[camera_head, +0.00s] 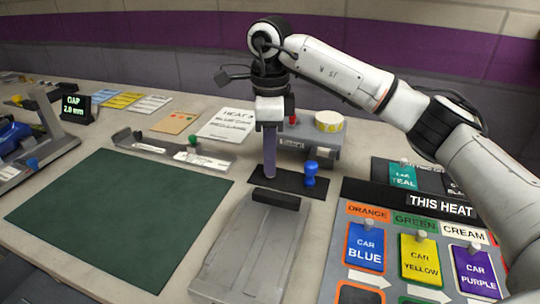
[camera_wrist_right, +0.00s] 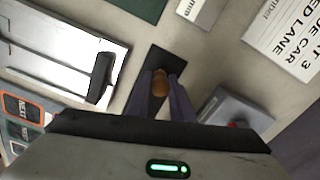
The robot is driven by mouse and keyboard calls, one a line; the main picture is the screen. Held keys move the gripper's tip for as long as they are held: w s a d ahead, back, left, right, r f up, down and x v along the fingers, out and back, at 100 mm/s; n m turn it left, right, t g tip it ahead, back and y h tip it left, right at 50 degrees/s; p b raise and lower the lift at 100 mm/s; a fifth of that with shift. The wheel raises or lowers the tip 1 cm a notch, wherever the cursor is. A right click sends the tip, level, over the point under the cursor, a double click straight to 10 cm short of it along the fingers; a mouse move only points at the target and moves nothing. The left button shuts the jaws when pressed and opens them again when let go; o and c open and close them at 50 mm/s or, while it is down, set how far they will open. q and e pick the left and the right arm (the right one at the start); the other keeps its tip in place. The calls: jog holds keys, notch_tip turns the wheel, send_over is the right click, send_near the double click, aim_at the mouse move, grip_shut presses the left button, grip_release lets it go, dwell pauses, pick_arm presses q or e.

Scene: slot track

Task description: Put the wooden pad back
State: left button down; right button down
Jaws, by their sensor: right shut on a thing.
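My right gripper (camera_head: 269,172) points straight down over a small black mat (camera_head: 291,182) in the middle of the table. In the right wrist view, my right gripper (camera_wrist_right: 160,82) is shut on a rounded brown wooden piece, which I take to be the wooden pad (camera_wrist_right: 160,88). The mat (camera_wrist_right: 149,64) lies directly below it there. In the head view the fingers hide the piece, and I cannot tell whether it touches the mat. A blue knobbed piece (camera_head: 310,174) stands on the mat just right of the fingers. My left gripper is not in view.
A grey ramp-like plate (camera_head: 245,250) with a black bar lies in front of the mat. A grey block (camera_head: 322,150) with a yellow-topped roll stands behind. A board of car cards (camera_head: 390,205) is at right. The green mat (camera_head: 120,215) at left is clear.

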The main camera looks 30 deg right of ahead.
jog(key=shift+f, duration=0.15)
jog(key=c, duration=1.6)
grip_release()
jog(key=shift+o, duration=0.2)
notch_tip(320, 180, up, 8)
jog(key=shift+f+p, duration=0.1)
jog(key=shift+p, duration=0.35)
